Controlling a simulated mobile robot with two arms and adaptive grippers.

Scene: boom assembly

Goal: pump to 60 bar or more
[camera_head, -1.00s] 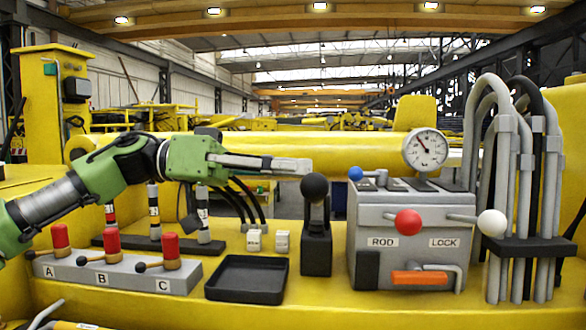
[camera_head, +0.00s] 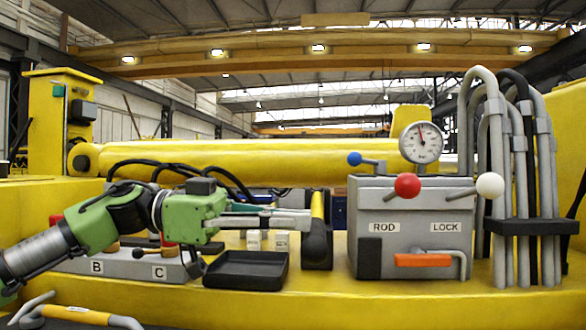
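The round pressure gauge (camera_head: 421,143) stands on top of the grey valve box (camera_head: 368,212); its needle points nearly straight up, slightly left, and the numbers are too small to read. The black hand-pump post (camera_head: 317,248) stands left of the box, with a yellow bar-like piece (camera_head: 318,205) at its top. No black ball knob shows there. My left gripper (camera_head: 306,222) reaches in from the left, with its fingertips at the post; whether they touch it is unclear. It is seen side-on, so its opening is hidden. My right gripper is not in view.
The box has a blue knob (camera_head: 355,159), a red knob (camera_head: 407,185), a white knob (camera_head: 490,185) and an orange handle (camera_head: 422,260). Grey hoses (camera_head: 497,210) stand to its right. An empty black tray (camera_head: 245,270) and a lever block (camera_head: 125,265) lie below my arm.

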